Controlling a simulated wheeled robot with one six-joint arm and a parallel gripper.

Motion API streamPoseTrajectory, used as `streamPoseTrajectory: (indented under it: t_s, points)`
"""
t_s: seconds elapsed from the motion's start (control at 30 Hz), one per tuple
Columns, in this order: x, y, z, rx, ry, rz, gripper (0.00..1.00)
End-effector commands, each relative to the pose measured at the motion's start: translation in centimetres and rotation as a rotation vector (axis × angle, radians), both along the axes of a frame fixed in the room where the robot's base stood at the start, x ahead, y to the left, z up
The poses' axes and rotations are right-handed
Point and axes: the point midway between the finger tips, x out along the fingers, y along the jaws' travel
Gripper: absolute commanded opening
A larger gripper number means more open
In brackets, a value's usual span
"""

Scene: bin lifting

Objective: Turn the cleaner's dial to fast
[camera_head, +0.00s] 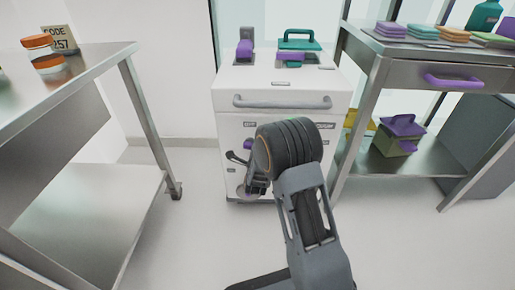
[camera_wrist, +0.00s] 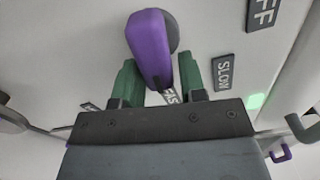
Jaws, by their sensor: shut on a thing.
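The cleaner (camera_head: 282,82) is a white cabinet with a grey front bar, standing straight ahead. Its purple dial (camera_wrist: 151,45) is a long lever-like knob on a round grey base; a bit of purple (camera_head: 247,145) also shows on the front in the head view, beside my gripper (camera_head: 247,162). In the wrist view my gripper (camera_wrist: 160,75) has its green fingers on either side of the dial's near end, shut on it. The dial's near end points at a partly hidden label reading "FAS" (camera_wrist: 169,97). The "SLOW" label (camera_wrist: 222,72) and a cut-off "FF" label (camera_wrist: 262,13) lie to the right.
A green light (camera_wrist: 257,101) glows beside the labels. A steel table (camera_head: 75,75) stands left, with orange-and-white items on it. A steel shelf unit (camera_head: 375,72) stands right, close to the cleaner, holding a lidded box (camera_head: 396,143). The floor between is clear.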

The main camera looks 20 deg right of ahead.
Motion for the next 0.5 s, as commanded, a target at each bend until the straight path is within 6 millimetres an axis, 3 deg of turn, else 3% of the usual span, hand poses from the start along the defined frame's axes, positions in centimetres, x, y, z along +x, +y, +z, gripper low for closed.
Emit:
streamPoseTrajectory:
  t_s: [0.2,0.23,0.37,0.5]
  points:
    - [0.07,0.15,0.05,-0.001,-0.002,0.004,0.14]
    - [0.07,0.15,0.05,-0.001,-0.002,0.004,0.4]
    - [0.05,0.13,0.05,-0.001,-0.001,0.004,0.51]
    - [0.04,0.09,0.05,-0.001,-0.001,0.003,0.51]
